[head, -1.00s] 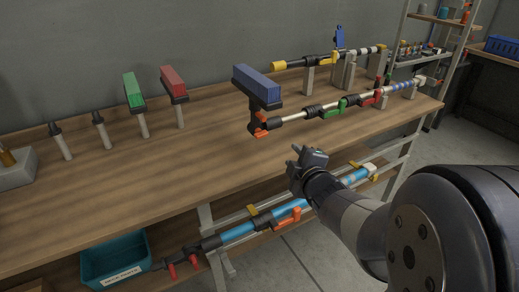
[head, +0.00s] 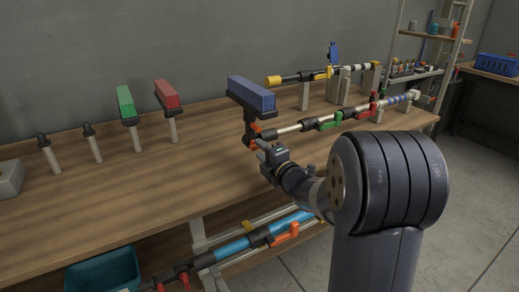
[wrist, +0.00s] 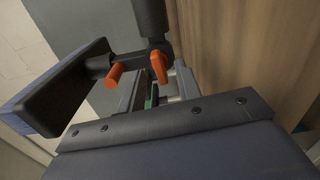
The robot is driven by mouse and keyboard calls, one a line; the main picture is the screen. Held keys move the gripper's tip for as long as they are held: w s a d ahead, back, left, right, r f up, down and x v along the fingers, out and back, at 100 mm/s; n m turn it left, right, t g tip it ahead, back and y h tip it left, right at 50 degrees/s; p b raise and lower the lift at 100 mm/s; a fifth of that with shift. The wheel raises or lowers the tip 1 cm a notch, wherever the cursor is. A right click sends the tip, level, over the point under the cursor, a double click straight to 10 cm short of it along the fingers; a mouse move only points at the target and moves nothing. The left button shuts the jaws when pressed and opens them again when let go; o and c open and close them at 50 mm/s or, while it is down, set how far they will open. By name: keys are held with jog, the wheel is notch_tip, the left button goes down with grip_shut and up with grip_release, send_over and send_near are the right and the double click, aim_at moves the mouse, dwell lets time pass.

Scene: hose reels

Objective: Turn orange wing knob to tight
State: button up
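The orange wing knob (head: 269,134) sits on the dark fitting under the blue block (head: 251,93), at the near end of a white pipe line. In the wrist view two orange wings show, one the orange wing knob's right wing (wrist: 159,66), the other to its left, both below a dark post. My gripper (head: 263,158) is just in front of and below the knob in the head view. Its grey fingers look apart, with nothing seen between them but background. Contact with the knob cannot be made out.
The blue block's dark bracket (wrist: 62,85) stands close on the left in the wrist view. A green valve handle (head: 328,121) and a red one (head: 372,108) are on the same line. A teal bin (head: 103,272) and a blue hose line (head: 235,247) lie on the lower shelf.

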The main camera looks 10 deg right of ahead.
jog(key=shift+x, duration=0.85)
jog(key=shift+c, duration=0.3)
grip_shut()
